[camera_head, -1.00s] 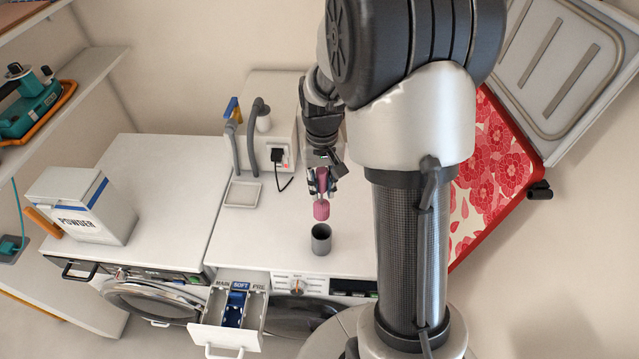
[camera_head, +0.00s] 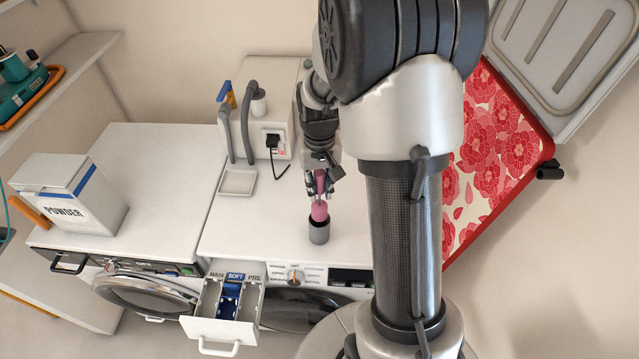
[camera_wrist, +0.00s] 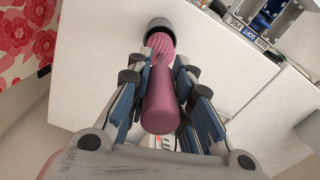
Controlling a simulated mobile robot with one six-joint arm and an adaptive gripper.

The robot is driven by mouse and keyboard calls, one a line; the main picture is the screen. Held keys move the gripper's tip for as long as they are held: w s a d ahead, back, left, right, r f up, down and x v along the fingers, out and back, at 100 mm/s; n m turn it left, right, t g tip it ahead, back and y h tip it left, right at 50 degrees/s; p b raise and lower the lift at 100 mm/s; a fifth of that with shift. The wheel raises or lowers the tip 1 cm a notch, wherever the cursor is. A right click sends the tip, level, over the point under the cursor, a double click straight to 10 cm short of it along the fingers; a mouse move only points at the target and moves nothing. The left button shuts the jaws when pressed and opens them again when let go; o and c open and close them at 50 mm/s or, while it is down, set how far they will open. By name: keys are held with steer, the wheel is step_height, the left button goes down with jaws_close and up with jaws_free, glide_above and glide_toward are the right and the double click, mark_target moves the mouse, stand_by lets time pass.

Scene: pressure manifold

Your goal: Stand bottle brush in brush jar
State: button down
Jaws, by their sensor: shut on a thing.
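The pink bottle brush (camera_head: 320,210) hangs upright, bristles down, from my gripper (camera_head: 319,190). My gripper is shut on its handle (camera_wrist: 160,105), which also shows in the wrist view. The brush jar (camera_head: 319,231) is a small grey cup standing on the white machine top. The bristle head is at the jar's mouth and its lower end appears to be inside. In the wrist view the jar's dark rim (camera_wrist: 160,24) shows just beyond the bristles (camera_wrist: 160,45). How deep the bristles reach is hidden by the jar wall.
A square white dish (camera_head: 238,182) lies left of the jar. Behind it stands a white box (camera_head: 266,118) with grey hoses and a plug. A powder box (camera_head: 68,195) is at far left. An open detergent drawer (camera_head: 228,310) sticks out in front.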

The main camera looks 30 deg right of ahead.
mark_target(319, 172)
steer(key=shift+f+b, duration=2.15)
steer(key=shift+f, duration=1.2)
steer(key=c, duration=1.3)
jaws_free()
steer(key=shift+c, duration=0.2)
steer(key=shift+r, duration=0.1)
step_height(319, 172, up, 12)
steer(key=shift+f, duration=0.1)
